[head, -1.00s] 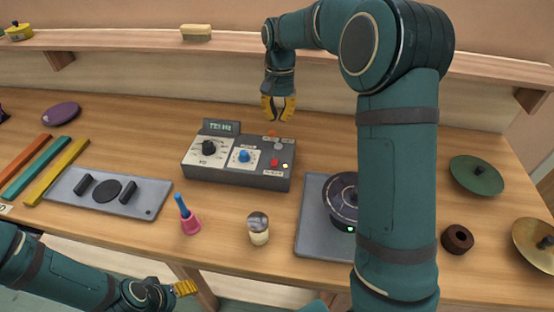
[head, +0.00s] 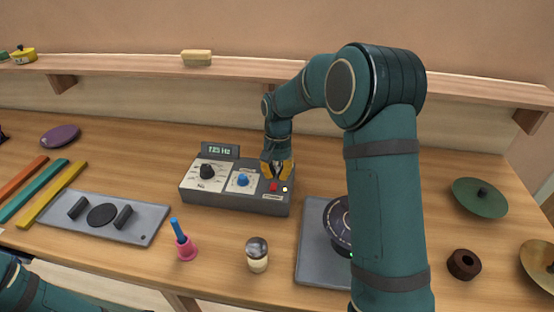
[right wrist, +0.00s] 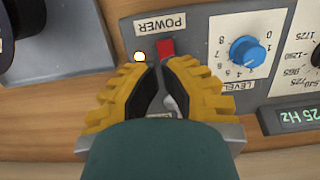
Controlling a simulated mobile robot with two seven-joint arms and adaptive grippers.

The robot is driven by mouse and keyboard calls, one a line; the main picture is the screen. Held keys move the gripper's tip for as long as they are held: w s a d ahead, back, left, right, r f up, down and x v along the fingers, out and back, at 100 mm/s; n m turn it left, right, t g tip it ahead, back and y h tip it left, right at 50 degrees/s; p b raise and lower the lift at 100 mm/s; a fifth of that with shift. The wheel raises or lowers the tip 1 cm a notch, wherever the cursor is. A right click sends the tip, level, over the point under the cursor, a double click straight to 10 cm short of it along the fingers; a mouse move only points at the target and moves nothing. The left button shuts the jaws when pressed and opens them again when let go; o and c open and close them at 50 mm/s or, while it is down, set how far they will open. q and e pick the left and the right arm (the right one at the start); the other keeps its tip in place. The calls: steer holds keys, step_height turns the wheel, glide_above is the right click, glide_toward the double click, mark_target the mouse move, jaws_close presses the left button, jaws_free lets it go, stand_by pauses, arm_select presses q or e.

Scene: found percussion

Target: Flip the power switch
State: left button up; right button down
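The sound box (head: 225,203) is a grey box on the table with two knobs and a display. Its red power switch (head: 273,187) is on the right end; in the right wrist view the red switch (right wrist: 166,47) sits beside the POWER label (right wrist: 160,24). A pale lamp (right wrist: 139,57) beside it is lit. My right gripper (head: 277,177) is low over this end; in the right wrist view its yellow fingertips (right wrist: 161,63) are almost together, right at the edge of the red switch. I cannot tell whether they touch it. My left gripper is out of view.
A blue LEVEL knob (right wrist: 248,52) is close to the switch. A grey turntable-like unit (head: 312,240) stands right of the box, partly behind my right arm. A pink holder (head: 186,252) and a small shaker (head: 257,258) stand in front. A shelf (head: 130,62) runs behind.

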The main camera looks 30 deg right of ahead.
mark_target(274, 187)
steer(key=shift+s+a+f, duration=0.1)
steer(key=shift+f, duration=0.65)
steer(key=shift+s+a+f, duration=0.1)
steer(key=shift+f, duration=0.6)
